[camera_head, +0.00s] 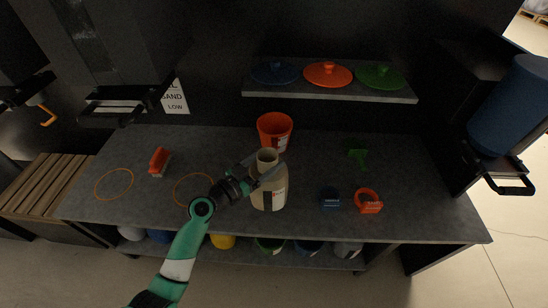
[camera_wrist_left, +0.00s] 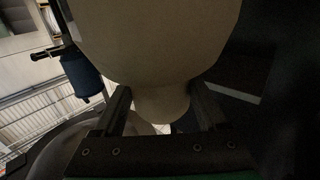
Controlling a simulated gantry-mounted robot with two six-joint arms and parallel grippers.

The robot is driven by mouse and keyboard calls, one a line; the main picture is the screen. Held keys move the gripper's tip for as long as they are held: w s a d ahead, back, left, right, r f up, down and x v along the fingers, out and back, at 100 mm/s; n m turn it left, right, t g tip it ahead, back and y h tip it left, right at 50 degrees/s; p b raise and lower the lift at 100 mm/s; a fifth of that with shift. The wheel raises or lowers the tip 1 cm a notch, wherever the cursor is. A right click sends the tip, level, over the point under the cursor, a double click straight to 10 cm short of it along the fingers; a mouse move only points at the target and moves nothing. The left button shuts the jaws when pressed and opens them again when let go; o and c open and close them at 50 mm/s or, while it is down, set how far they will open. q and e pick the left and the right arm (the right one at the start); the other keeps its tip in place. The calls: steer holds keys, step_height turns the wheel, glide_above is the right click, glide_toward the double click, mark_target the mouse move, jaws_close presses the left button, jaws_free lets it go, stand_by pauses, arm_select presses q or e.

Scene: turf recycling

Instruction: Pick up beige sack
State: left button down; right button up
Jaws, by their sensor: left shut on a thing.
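The beige sack (camera_head: 269,196) is upright near the middle of the grey table, with a narrow neck and a label low on its front. My left gripper (camera_head: 262,174) reaches in from the left and is shut on the sack's neck. In the left wrist view the sack (camera_wrist_left: 158,40) fills the upper middle, and its neck sits between the two fingers of the gripper (camera_wrist_left: 160,103). I cannot tell whether the sack's base touches the table. My right gripper is not in view.
An orange bucket (camera_head: 275,124) stands just behind the sack. A blue item (camera_head: 330,198) and an orange tape dispenser (camera_head: 368,200) lie to the right, a green tool (camera_head: 358,156) behind them. An orange brush (camera_head: 159,160) is at left. A shelf above holds coloured lids (camera_head: 328,74).

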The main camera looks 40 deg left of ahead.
arm_select(q)
steer(key=s+r+p, duration=0.3)
steer(key=s+r, duration=0.3)
steer(key=s, duration=0.4)
steer(key=shift+s, duration=0.25)
steer(key=shift+d, duration=0.1)
